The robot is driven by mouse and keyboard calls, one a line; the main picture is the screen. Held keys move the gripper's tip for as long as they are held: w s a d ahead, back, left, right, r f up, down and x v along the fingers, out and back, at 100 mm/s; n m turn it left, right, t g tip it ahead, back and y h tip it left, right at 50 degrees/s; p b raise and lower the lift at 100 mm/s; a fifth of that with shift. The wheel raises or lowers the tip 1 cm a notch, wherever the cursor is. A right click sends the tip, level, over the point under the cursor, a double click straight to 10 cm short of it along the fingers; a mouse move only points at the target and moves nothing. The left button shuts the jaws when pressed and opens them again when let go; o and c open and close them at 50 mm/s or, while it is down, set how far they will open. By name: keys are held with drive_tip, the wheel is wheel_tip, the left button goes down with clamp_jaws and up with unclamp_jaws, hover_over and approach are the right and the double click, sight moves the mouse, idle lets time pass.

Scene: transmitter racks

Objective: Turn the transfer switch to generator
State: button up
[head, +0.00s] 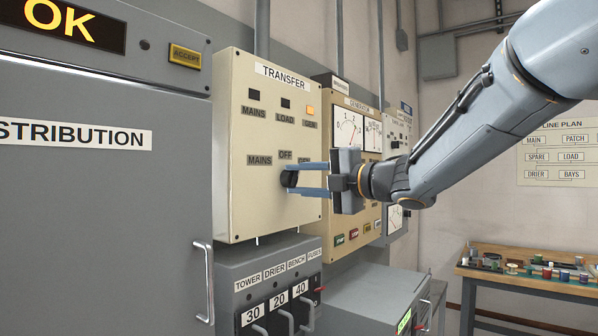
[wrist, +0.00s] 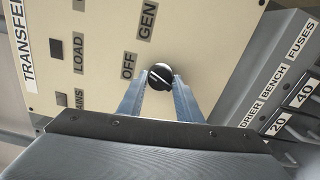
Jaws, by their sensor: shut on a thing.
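The transfer panel (head: 245,205) is a cream box on the wall, labelled MAINS, OFF and a partly hidden third position around its switch. The transfer switch (head: 289,179) is a round black knob with a pale line on it. It also shows in the wrist view (wrist: 160,76), where GEN and OFF can be read beside it. I cannot tell for sure which label the line points at. My gripper (head: 293,179) is shut on the knob, with one blue-grey finger on each side of it. The fingers also show in the wrist view (wrist: 159,88).
Above the switch, the GEN lamp (head: 310,110) is lit orange; the MAINS and LOAD lamps are dark. The fuse box (head: 240,270) with handles sits below. The generator panel (head: 371,205) is to the right. A grey distribution cabinet (head: 100,220) stands left, its handle sticking out.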

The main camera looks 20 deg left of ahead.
drive_tip(key=m+p, duration=0.3)
drive_tip(key=m, duration=0.1)
drive_tip(key=shift+r, duration=0.15)
drive_tip(key=shift+m+p, duration=1.2)
drive_tip(key=shift+m, duration=0.4)
drive_tip(key=o, duration=1)
drive_tip(key=shift+o, duration=0.2)
drive_tip(key=shift+d, duration=0.1)
drive_tip(key=b+v, duration=0.2)
drive_tip(key=v, duration=0.5)
drive_tip(key=shift+d, duration=0.35)
drive_tip(key=shift+s, duration=0.1)
